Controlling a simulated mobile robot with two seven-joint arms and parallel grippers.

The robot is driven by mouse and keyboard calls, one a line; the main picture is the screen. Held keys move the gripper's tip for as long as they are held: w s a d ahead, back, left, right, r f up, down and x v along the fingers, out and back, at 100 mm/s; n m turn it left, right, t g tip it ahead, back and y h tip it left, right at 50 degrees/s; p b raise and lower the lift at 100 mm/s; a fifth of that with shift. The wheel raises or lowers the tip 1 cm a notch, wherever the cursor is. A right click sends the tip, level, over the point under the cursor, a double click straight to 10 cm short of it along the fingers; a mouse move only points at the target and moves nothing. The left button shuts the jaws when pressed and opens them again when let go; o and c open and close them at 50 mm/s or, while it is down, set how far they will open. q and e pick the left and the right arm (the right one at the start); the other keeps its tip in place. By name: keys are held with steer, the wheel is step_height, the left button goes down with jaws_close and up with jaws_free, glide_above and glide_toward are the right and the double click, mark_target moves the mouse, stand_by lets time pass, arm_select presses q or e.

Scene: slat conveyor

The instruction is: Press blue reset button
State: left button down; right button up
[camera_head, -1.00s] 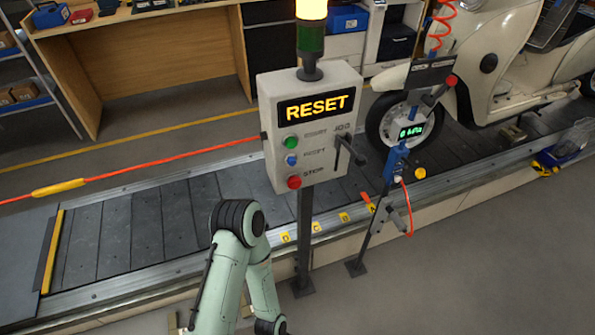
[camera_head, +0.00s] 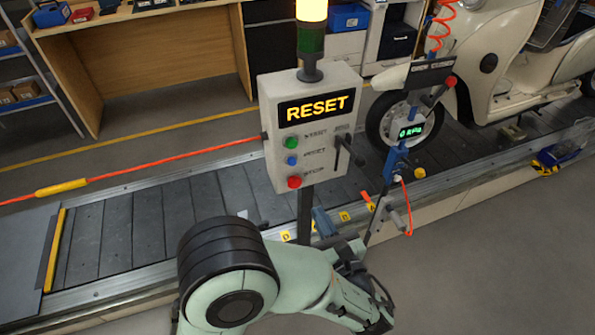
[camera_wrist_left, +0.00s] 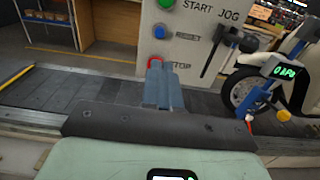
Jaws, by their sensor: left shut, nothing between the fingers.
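The blue reset button (camera_head: 292,160) sits on the front of the grey control box (camera_head: 350,90), between the green start button (camera_head: 291,142) and the red stop button (camera_head: 294,182). The box display reads RESET. My left gripper (camera_head: 321,218) is shut and empty, below the box in the head view and apart from it. In the left wrist view the shut fingers (camera_wrist_left: 159,66) point at the panel, below the blue button (camera_wrist_left: 160,32), and partly cover the red button (camera_wrist_left: 152,62). My right gripper is not in view.
A jog lever (camera_head: 350,149) sticks out on the box's right side. A blue tool with a green readout (camera_head: 411,131) hangs on a stand to the right. The slat conveyor (camera_head: 175,215) runs behind, with a cream scooter (camera_head: 505,60) on it. A red cord (camera_head: 150,164) runs left from the box.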

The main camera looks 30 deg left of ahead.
mark_target(293, 164)
arm_select(q)
steer(key=shift+w+a, duration=0.1)
steer(key=shift+a, duration=0.05)
steer(key=p+x, duration=0.2)
steer(key=x, duration=1.1)
steer(key=shift+w+a, duration=0.25)
steer(key=shift+a, duration=0.05)
steer(key=shift+f, duration=0.1)
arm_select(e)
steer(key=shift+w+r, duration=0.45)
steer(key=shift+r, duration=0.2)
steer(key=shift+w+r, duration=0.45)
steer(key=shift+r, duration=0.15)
